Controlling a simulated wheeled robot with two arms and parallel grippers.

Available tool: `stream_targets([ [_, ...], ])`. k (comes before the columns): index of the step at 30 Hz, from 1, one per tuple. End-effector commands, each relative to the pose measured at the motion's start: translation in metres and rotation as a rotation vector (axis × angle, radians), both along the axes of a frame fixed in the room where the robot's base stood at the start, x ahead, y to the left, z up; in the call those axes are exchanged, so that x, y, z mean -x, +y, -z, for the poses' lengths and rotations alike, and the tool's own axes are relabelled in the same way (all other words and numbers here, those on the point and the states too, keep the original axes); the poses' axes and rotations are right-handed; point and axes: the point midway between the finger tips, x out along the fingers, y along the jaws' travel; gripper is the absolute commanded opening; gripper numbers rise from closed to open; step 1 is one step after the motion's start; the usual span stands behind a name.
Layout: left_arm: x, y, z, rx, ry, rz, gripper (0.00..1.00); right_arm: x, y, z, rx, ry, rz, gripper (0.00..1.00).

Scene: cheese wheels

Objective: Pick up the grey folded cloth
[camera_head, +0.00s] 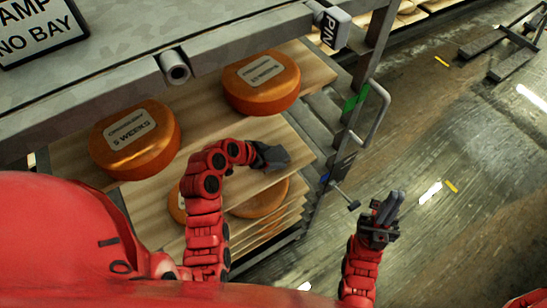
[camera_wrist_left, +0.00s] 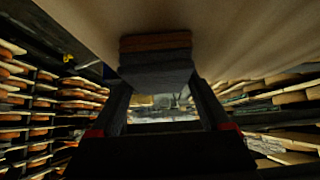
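The grey folded cloth (camera_wrist_left: 156,70) is a small layered stack with a brownish band along its upper edge in the left wrist view. It is against a pale board. In the head view the cloth (camera_head: 276,156) is a small grey patch at the end of my left gripper (camera_head: 266,155). In the left wrist view the left gripper's fingers (camera_wrist_left: 160,95) are wide apart, at either side of the cloth; whether they press on it is not clear. My right gripper (camera_head: 390,207) is over the floor, away from the rack, and holds nothing visible.
Two orange cheese wheels, one at left (camera_head: 135,140) and one farther back (camera_head: 261,83), sit on a wooden board. More wheels (camera_head: 260,199) are on a lower board. A grey rack top (camera_head: 120,75) overhangs them. A metal handle (camera_head: 376,118) is at the right; open floor (camera_head: 450,160) lies beyond.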

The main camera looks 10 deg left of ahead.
Motion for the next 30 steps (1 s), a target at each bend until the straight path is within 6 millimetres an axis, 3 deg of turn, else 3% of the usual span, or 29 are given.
stream_targets([
  [1,0.0,0.0,0.0,0.0,0.0,0.0,0.69,0.0,0.0,0.0,0.0,0.0,0.0,0.0],
  [9,0.0,0.0,0.0,0.0,0.0,0.0,0.23,0.0,0.0,0.0,0.0,0.0,0.0,0.0],
  [20,-0.001,0.0,-0.004,0.001,-0.002,-0.001,0.23,0.0,0.0,0.004,0.0,0.0,0.0,0.0],
  [27,-0.002,0.001,-0.03,0.0,-0.009,-0.002,0.23,0.0,0.0,0.025,0.0,0.0,0.0,0.0],
  [30,0.017,-0.011,-0.034,0.002,-0.005,0.001,0.23,0.0,0.0,0.03,0.0,0.0,0.0,0.0],
])
